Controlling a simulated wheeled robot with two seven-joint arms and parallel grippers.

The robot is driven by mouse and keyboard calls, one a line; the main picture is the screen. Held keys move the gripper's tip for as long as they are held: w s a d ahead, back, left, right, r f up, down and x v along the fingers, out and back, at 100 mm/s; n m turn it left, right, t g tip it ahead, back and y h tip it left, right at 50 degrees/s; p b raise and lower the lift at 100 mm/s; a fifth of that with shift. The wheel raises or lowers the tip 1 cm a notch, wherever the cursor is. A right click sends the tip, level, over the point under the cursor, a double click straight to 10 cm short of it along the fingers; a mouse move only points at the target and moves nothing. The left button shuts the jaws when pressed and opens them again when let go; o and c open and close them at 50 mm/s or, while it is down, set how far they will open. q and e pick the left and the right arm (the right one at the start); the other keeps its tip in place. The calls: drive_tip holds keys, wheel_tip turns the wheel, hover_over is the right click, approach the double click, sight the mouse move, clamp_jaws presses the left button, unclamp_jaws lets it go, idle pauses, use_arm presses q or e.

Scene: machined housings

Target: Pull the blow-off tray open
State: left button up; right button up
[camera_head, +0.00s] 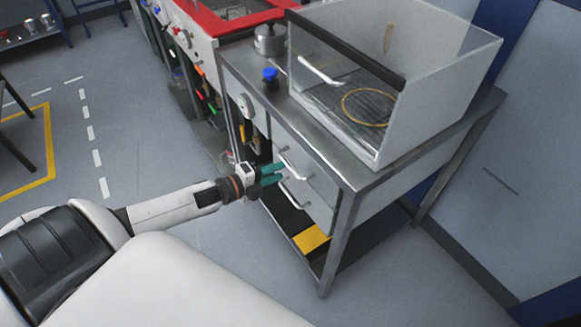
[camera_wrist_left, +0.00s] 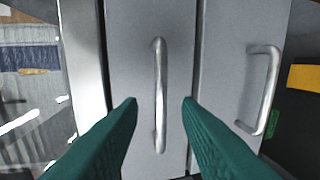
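Two grey drawer fronts sit under the bench top; no label tells which is the blow-off tray. The upper drawer (camera_wrist_left: 125,60) has a silver bar handle (camera_wrist_left: 159,95), and the lower drawer (camera_wrist_left: 225,70) has its own handle (camera_wrist_left: 262,90). Both look closed. My left gripper (camera_head: 277,173) is at the drawer fronts, its green fingers spread. In the left wrist view the fingertips (camera_wrist_left: 160,103) lie either side of the upper handle, with gaps on both sides. I cannot tell whether they reach past the bar. My right gripper is not in view.
A clear-walled box (camera_head: 425,110) with a yellow ring stands on the metal bench (camera_head: 350,178). A bench leg (camera_head: 335,250) is right of the drawers. A yellow item (camera_head: 310,239) lies on the lower shelf. Open floor (camera_head: 150,110) is to the left.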

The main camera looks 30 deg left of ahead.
sight(290, 166)
use_arm(q)
drive_tip(key=shift+x, duration=2.75)
drive_tip(key=shift+f, duration=0.1)
clamp_jaws()
